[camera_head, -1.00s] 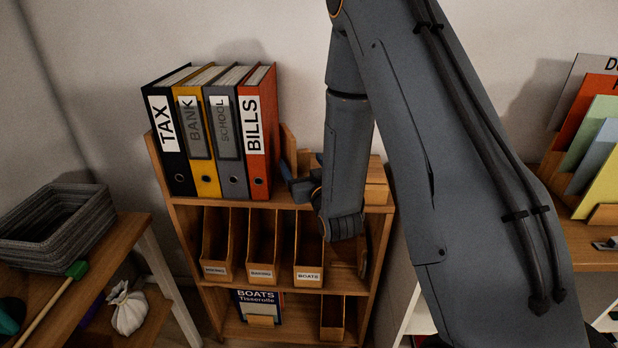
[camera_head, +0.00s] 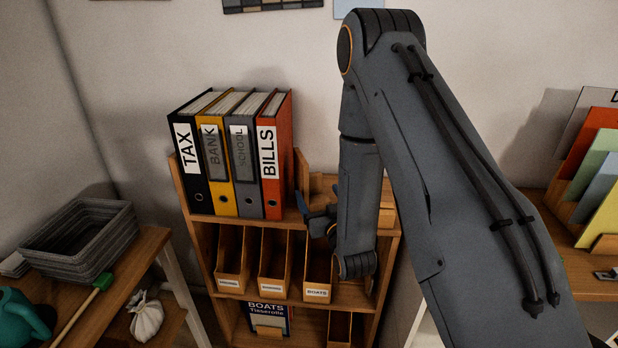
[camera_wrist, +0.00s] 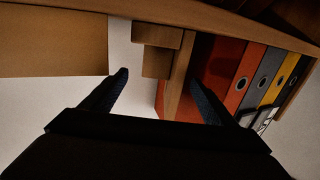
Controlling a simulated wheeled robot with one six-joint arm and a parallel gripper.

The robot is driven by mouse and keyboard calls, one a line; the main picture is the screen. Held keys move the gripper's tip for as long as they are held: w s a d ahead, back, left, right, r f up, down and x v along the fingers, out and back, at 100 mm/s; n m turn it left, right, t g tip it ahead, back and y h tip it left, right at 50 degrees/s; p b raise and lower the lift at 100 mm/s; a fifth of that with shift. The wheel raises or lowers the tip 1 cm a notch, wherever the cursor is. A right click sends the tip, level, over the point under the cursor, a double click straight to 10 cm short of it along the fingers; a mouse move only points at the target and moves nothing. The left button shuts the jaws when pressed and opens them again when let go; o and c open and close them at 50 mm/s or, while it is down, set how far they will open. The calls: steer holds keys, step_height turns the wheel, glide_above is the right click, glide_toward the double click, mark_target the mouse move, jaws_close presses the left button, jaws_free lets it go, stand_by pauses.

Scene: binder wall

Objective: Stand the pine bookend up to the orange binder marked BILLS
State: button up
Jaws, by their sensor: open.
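The orange binder marked BILLS (camera_head: 268,150) stands upright at the right end of a row on the shelf top. The pine bookend (camera_head: 302,170) stands just right of it, partly hidden by the binder and my gripper. My gripper (camera_head: 318,214) is open in front of the bookend, partly hidden by my arm. The wrist view is upside down. There, my gripper (camera_wrist: 163,84) has the bookend's upright (camera_wrist: 178,75) between its fingers in the picture, nearer the right finger. The orange binder (camera_wrist: 224,67) lies right of the upright; I cannot tell whether they touch.
Grey, yellow and black binders (camera_head: 191,160) stand left of BILLS. Pine pieces (camera_head: 387,215) stand right of my forearm. File boxes (camera_head: 274,265) fill the shelf below. A side table with a grey basket (camera_head: 80,240) is at left; coloured folders (camera_head: 590,165) are at right.

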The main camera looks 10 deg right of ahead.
mark_target(311, 182)
steer(key=shift+w+f+p, duration=0.2)
steer(key=shift+w+p, duration=0.15)
steer(key=shift+p, duration=0.5)
steer(key=shift+w, duration=0.2)
steer(key=w, duration=0.2)
steer(key=w+b, duration=0.1)
steer(key=w, duration=0.2)
steer(key=w+a+b, duration=0.1)
steer(key=w, duration=0.1)
steer(key=shift+w, duration=0.25)
steer(key=c, duration=1.4)
steer(key=shift+r, duration=0.1)
steer(key=c, duration=0.4)
steer(key=shift+r, duration=0.1)
